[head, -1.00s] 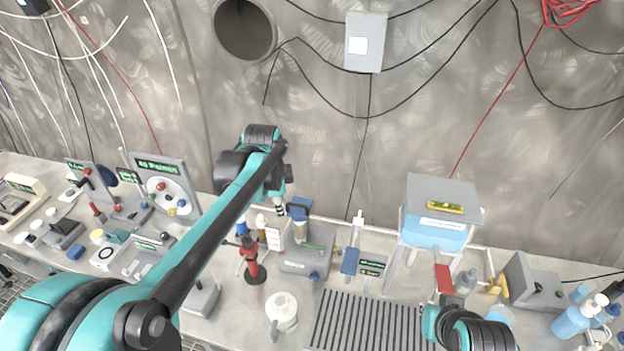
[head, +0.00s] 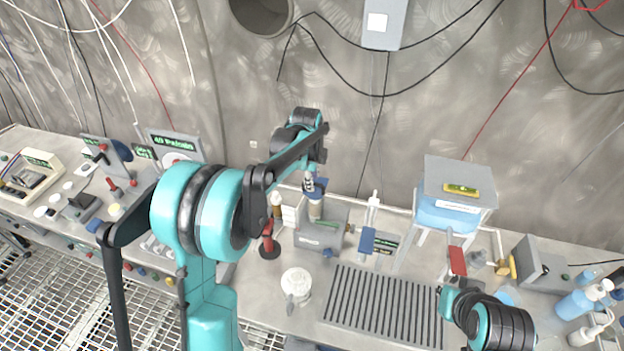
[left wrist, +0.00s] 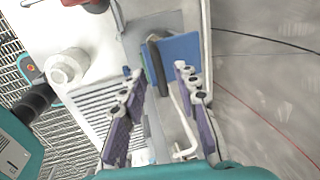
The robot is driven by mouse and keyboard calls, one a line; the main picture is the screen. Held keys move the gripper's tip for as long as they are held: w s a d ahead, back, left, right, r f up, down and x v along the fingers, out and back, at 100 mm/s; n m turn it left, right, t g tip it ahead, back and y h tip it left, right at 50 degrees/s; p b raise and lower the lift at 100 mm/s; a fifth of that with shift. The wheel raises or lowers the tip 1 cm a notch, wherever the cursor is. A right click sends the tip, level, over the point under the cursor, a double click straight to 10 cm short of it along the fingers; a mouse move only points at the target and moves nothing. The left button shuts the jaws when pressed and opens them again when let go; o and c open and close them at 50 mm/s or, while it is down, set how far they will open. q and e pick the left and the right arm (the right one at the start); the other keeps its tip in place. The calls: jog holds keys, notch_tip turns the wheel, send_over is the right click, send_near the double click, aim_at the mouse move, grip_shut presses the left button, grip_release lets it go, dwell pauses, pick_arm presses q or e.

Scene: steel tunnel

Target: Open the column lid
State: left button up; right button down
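The column with a blue lid (head: 318,187) stands on a grey instrument (head: 322,232) near the wall. Its lid appears as a blue square panel in the left wrist view (left wrist: 180,62), with a dark curved part beside it. My left gripper (head: 308,186) is over the column and partly covers it.
A slatted grey tray (head: 385,308) lies right of the column, with a blue tank (head: 448,215) behind it. Bottles (head: 582,302) stand far right. The wall is close behind.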

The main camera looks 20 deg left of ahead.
pick_arm(q)
grip_shut()
jog(key=shift+w+r+g+p, duration=0.8)
jog(key=shift+w+g, duration=0.15)
jog(key=shift+g, duration=0.25)
jog(key=shift+w+r+g+p, duration=0.25)
jog(key=shift+w+g+p, duration=0.25)
jog(key=shift+g, duration=0.2)
jog(key=shift+w+r+g+p, duration=0.3)
jog(key=shift+w+g+p, duration=0.35)
jog(key=shift+g+p, duration=0.3)
jog(key=shift+w+g+p, duration=0.55)
jog(key=shift+g+p, duration=0.1)
jog(key=shift+p, duration=0.55)
